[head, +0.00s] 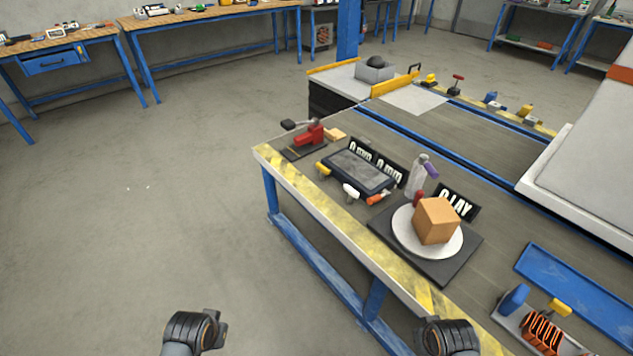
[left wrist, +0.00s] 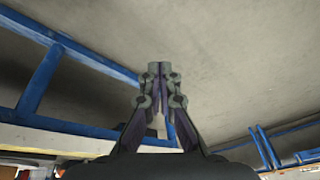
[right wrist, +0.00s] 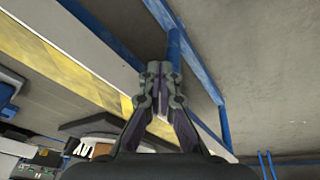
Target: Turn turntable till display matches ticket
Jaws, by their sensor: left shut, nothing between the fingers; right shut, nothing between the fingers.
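A white round turntable (head: 401,234) sits on a black square base (head: 460,262) on the workbench. A plain brown box (head: 436,221) stands on its disc. A black sign with white lettering (head: 457,203), partly covered by the box, stands behind it; I cannot read it surely. I cannot tell which is the ticket. My left gripper (left wrist: 158,75) is shut and empty, away from the bench over the floor. My right gripper (right wrist: 158,72) is shut and empty, near the bench's front edge.
On the bench are a dark tray-like device (head: 357,170), a red tool (head: 308,136), a bottle with a purple top (head: 417,175) and a blue tray (head: 580,290). The floor left of the bench is clear.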

